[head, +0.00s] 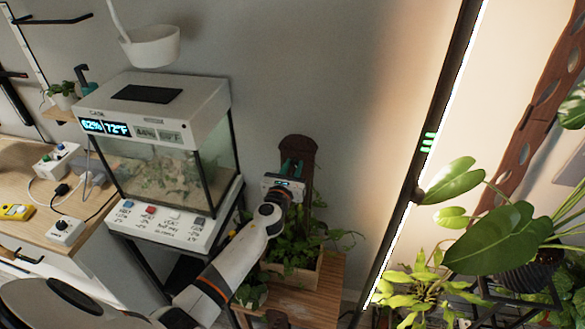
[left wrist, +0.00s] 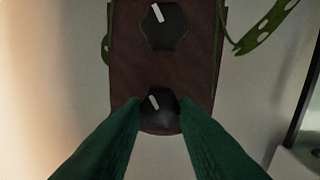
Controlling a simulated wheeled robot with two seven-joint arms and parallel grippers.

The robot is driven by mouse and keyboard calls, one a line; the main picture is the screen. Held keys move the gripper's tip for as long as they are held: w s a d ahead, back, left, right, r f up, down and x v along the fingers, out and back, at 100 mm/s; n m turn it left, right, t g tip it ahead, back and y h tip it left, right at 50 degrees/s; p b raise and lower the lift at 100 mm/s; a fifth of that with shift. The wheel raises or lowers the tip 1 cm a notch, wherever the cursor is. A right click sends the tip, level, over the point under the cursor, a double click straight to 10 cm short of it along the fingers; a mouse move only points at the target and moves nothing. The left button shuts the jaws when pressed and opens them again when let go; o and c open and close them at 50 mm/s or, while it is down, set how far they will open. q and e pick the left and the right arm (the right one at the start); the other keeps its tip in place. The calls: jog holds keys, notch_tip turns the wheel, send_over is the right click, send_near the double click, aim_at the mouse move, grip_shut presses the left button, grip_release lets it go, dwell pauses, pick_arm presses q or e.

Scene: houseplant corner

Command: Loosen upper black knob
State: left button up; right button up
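A brown plank (head: 298,147) with a rounded top stands upright behind the planter in the head view. The left wrist view, which looks upside down, shows two black knobs with white marks on the plank (left wrist: 162,70). The upper black knob (left wrist: 160,108) is near the plank's rounded end, low in that picture. The lower black knob (left wrist: 163,28) is at the picture's top. My left gripper (head: 291,168) has its green fingers on both sides of the upper knob, seemingly touching it; they cover its edges. In the head view the knobs are hidden. My right gripper is not in view.
A terrarium (head: 155,120) stands left of my left arm, with a button panel (head: 160,228) below it. A leafy planter (head: 295,268) sits under the plank. A lit upright post (head: 425,150) and large plants (head: 500,240) are to the right.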

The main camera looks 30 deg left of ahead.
pick_arm(q)
jog(key=shift+c, duration=0.9)
